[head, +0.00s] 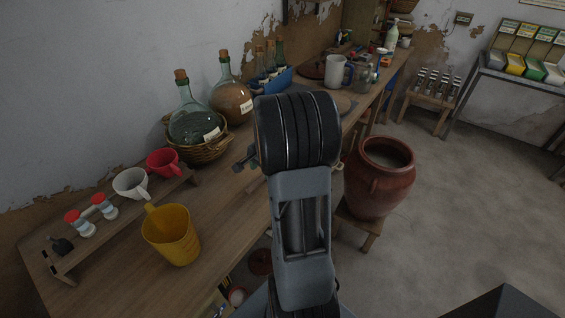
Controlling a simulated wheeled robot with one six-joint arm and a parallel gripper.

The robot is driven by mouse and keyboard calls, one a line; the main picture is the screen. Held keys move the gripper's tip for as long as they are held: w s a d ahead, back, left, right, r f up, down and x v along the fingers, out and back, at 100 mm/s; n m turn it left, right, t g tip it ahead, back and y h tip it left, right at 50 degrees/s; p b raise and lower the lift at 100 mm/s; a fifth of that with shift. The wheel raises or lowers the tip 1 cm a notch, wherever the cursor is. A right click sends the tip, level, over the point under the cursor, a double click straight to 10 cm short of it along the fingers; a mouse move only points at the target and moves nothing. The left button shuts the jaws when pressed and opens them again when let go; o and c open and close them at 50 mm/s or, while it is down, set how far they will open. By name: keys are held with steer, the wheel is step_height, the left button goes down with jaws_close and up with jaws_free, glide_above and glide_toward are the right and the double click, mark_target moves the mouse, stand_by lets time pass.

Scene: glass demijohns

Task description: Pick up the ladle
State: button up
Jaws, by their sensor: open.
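I cannot make out a ladle for certain; my arm hides part of the workbench (215,215). My gripper (246,163) shows only in part, as small grey pieces to the left of my arm's dark joint, over the bench. It is open, and I see nothing held in it. A brownish strip just below it, beside my arm, is too hidden to name.
A yellow jug (172,236) stands at the bench front. Two corked demijohns (192,125) stand behind. A brown urn (379,180) stands right of my arm.

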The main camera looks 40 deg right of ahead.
steer(key=shift+w+f+p, duration=0.15)
steer(key=shift+w+f, duration=0.05)
steer(key=shift+f, duration=1.1)
steer(key=shift+w+f+p, duration=0.15)
steer(key=shift+w+f, duration=0.05)
steer(key=shift+f, duration=1.05)
steer(key=shift+c, duration=0.3)
jaws_close()
